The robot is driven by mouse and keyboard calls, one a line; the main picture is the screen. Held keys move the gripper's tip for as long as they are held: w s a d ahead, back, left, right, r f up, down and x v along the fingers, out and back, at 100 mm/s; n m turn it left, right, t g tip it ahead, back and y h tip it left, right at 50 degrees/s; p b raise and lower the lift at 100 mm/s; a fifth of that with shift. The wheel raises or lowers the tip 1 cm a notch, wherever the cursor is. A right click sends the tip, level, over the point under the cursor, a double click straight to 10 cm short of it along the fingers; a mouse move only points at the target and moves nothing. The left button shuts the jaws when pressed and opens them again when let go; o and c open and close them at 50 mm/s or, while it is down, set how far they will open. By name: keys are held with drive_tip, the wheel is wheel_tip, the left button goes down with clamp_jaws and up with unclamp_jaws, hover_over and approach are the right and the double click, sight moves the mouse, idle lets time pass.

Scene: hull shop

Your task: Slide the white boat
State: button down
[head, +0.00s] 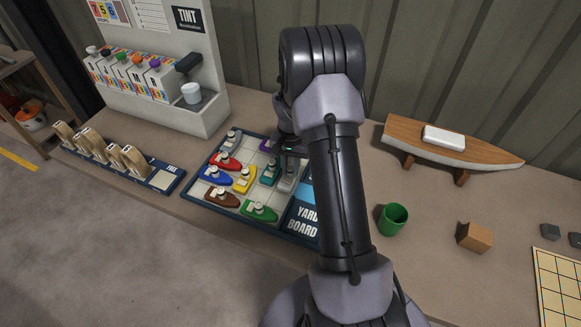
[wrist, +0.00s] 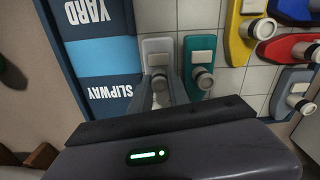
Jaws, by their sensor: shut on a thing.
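The white boat (wrist: 156,48) looks pale grey in the arm's shade. It sits on the tiled yard board (head: 228,208), beside the blue slipway strip. It also shows in the head view (head: 288,181), partly covered by my arm. My gripper (wrist: 163,93) is shut on the boat, one finger on each side near its funnel. In the head view my gripper (head: 288,148) reaches down at the board's far right part, and its fingertips are hard to see. A teal boat (wrist: 198,62) lies close alongside the held boat.
Yellow (head: 244,179), red (head: 226,161), blue (head: 216,175), brown (head: 222,196) and green (head: 260,211) boats crowd the board. Another pale boat (head: 231,139) sits at its far left corner. A green cup (head: 392,219), a wooden block (head: 474,237) and a model hull (head: 455,145) stand to the right.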

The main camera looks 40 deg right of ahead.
drive_tip(key=w+d, duration=0.1)
drive_tip(key=d, duration=0.1)
drive_tip(key=w+d, duration=0.1)
drive_tip(key=w+d+p, duration=0.1)
drive_tip(key=d, duration=0.1)
drive_tip(key=shift+w+d+r, duration=0.1)
drive_tip(key=shift+w+d, duration=0.1)
drive_tip(key=shift+d, duration=0.15)
drive_tip(key=c, duration=1.3)
unclamp_jaws()
drive_tip(key=shift+d, duration=0.15)
drive_tip(key=shift+o, duration=0.2)
wheel_tip(320, 180, up, 17)
drive_tip(key=p, duration=0.5)
drive_tip(key=shift+r, duration=0.15)
